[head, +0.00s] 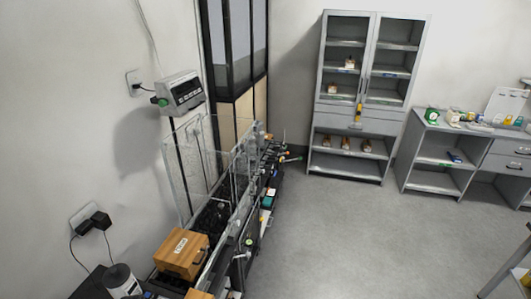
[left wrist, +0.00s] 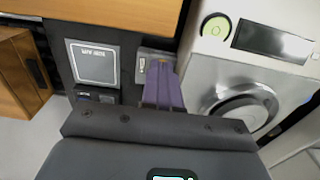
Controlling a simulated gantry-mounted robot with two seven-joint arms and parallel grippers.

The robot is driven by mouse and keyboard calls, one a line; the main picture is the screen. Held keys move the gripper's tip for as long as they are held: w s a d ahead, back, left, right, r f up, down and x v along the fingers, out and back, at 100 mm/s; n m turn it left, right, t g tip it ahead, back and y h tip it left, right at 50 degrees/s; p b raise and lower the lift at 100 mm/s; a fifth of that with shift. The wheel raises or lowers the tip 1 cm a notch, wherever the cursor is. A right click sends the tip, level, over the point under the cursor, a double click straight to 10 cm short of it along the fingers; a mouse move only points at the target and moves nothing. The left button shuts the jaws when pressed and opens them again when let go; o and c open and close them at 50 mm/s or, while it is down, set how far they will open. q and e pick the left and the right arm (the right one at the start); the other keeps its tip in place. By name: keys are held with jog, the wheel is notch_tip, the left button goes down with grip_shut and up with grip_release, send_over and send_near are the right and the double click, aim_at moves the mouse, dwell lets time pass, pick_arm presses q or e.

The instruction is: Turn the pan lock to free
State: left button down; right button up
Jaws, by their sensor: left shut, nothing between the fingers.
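My left gripper (left wrist: 163,70) shows in the left wrist view as purple fingers, shut and empty. Its tips are at a small grey plate with a pale slotted fitting (left wrist: 143,64), which may be the pan lock; the fingers cover part of it, so I cannot tell its setting or whether they touch it. To the right is a pale instrument (left wrist: 205,62) with a green bubble level (left wrist: 216,27), a dark display (left wrist: 270,42) and a round metal part (left wrist: 240,108). I cannot make out the lock or either gripper in the head view.
In the left wrist view, a square labelled panel (left wrist: 93,64) is left of the fingers, with wooden boxes at the left (left wrist: 20,75) and top (left wrist: 120,12). In the head view, glass panels (head: 185,165) and a wooden box (head: 182,252) crowd the bench; the floor (head: 330,230) is clear.

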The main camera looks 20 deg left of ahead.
pick_arm(q)
jog(key=shift+f+b, duration=0.7)
jog(key=shift+f, duration=1.2)
pick_arm(e)
jog(key=shift+s+a+f, duration=0.15)
jog(key=shift+f, duration=1.1)
pick_arm(q)
jog(key=shift+a, duration=0.15)
jog(key=shift+s+a, duration=0.2)
jog(key=shift+a, duration=0.25)
pick_arm(e)
jog(key=shift+r, duration=0.2)
pick_arm(q)
jog(key=shift+r+p, duration=0.1)
jog(key=shift+p, duration=0.3)
pick_arm(e)
jog(key=shift+r, duration=0.25)
pick_arm(q)
jog(key=shift+d, duration=0.25)
pick_arm(e)
jog(key=shift+r, duration=0.25)
pick_arm(q)
jog(key=shift+d+p, duration=0.2)
jog(key=shift+p, duration=0.25)
notch_tip(320, 180, up, 6)
jog(key=p, duration=0.6)
pick_arm(e)
notch_tip(320, 180, up, 7)
